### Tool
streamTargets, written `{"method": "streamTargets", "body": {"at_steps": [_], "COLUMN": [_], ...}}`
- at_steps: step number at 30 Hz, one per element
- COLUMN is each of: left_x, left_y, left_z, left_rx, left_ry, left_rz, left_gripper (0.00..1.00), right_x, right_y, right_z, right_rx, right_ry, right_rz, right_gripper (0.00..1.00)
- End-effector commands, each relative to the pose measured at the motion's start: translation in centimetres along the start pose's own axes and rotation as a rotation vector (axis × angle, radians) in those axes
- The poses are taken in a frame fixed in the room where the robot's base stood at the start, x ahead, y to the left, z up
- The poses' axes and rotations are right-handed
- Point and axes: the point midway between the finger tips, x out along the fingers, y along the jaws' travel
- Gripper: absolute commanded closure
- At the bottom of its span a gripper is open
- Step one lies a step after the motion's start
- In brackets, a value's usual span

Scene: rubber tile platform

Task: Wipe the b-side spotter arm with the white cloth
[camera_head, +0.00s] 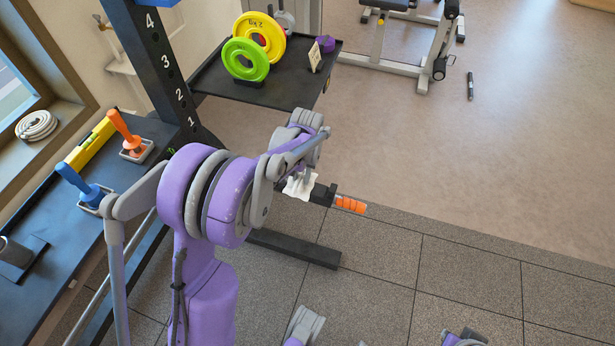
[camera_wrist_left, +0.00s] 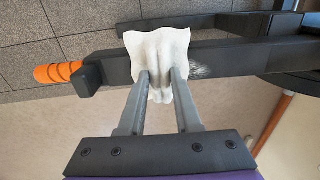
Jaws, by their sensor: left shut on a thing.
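The white cloth (camera_wrist_left: 157,55) is pinched between the fingers of my left gripper (camera_wrist_left: 160,82). In the left wrist view it lies against the black spotter arm (camera_wrist_left: 230,57), which has an orange end (camera_wrist_left: 58,72). A pale, chalky smudge (camera_wrist_left: 200,71) shows on the spotter arm just right of the cloth. In the head view the cloth (camera_head: 299,186) and the orange tip (camera_head: 350,204) show beyond my left arm, which hides most of the spotter arm. My right gripper is not clearly seen.
A black tray (camera_head: 290,88) holds a green plate (camera_head: 245,61) and a yellow plate (camera_head: 259,38) behind the numbered upright (camera_head: 162,62). A dark bench (camera_head: 62,225) at left carries orange-handled and blue-handled tools and a yellow level. The floor at right is mostly clear.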

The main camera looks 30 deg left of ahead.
Motion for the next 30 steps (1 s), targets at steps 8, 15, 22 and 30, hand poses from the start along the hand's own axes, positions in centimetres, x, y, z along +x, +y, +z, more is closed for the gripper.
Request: {"method": "streamTargets", "body": {"at_steps": [8, 15, 22, 30], "left_x": [0.0, -0.1, -0.2, -0.3], "left_y": [-2.3, -4.2, -5.4, -7.3], "left_z": [0.0, 0.0, 0.0, 0.0], "left_rx": [-0.004, -0.002, -0.003, -0.001], "left_ry": [0.000, 0.000, 0.000, 0.000], "left_rz": [-0.005, -0.004, -0.003, -0.003], "left_gripper": [1.00, 1.00, 1.00, 1.00], "right_x": [-0.1, -0.2, -0.3, -0.5], "right_y": [0.0, 0.0, 0.0, 0.0], "right_z": [0.0, -0.1, -0.1, -0.2], "right_rx": [0.000, 0.000, 0.000, 0.000], "right_ry": [0.000, 0.001, 0.001, 0.002], "right_rz": [0.000, 0.000, 0.000, 0.000], "right_gripper": [1.00, 1.00, 1.00, 1.00]}}
